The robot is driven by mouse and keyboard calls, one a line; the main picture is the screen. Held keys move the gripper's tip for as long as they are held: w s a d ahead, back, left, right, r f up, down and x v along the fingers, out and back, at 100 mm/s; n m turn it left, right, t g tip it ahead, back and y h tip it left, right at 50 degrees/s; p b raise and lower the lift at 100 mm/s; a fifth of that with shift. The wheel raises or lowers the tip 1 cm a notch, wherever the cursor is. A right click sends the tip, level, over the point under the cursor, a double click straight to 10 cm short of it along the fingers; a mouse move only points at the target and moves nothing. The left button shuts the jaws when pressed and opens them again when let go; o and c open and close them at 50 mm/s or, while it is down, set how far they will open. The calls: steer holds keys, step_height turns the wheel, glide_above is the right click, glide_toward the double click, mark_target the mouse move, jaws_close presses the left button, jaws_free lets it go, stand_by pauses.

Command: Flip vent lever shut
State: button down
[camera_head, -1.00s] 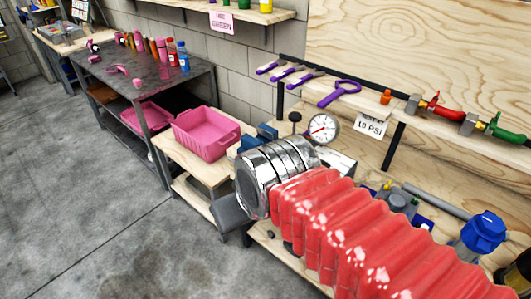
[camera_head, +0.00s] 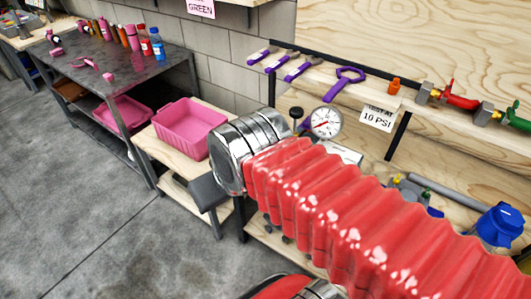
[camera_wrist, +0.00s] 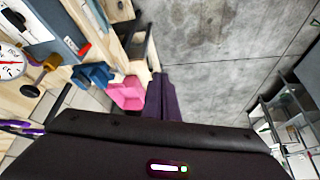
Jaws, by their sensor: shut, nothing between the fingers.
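No part can be surely identified as the vent lever. In the wrist view, a small red piece (camera_wrist: 85,49) sticks out at the edge of a grey-blue box (camera_wrist: 52,30) with a white label; I cannot tell if it is the lever. A pressure gauge (camera_wrist: 10,62) and a black knob on a brass stem (camera_wrist: 40,72) are beside the box. The gauge (camera_head: 325,122) also shows in the head view. My gripper (camera_wrist: 164,82) shows as dark purple fingers, closed together and empty, apart from the box. In the head view my red-sleeved arm hides much of the bench.
A pink bin (camera_head: 187,128) stands on the low wooden bench, left of my arm. A grey metal table (camera_head: 120,62) with bottles is further left. The concrete floor at left is clear.

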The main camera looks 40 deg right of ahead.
steer(key=w+d+r+n+g, duration=0.1)
steer(key=w+d+n+g, duration=0.15)
steer(key=w+d, duration=0.85)
steer(key=w+d+f+g, duration=0.2)
steer(key=w+d+f, duration=0.1)
steer(key=w+d, duration=0.1)
steer(key=w+d+f+n+g, duration=0.1)
steer(key=w+d+f+g, duration=0.1)
steer(key=w+d+f, duration=0.2)
steer(key=w+d, duration=0.1)
steer(key=d, duration=0.2)
steer(key=shift+w+d+f, duration=0.15)
steer(key=shift+d, duration=0.15)
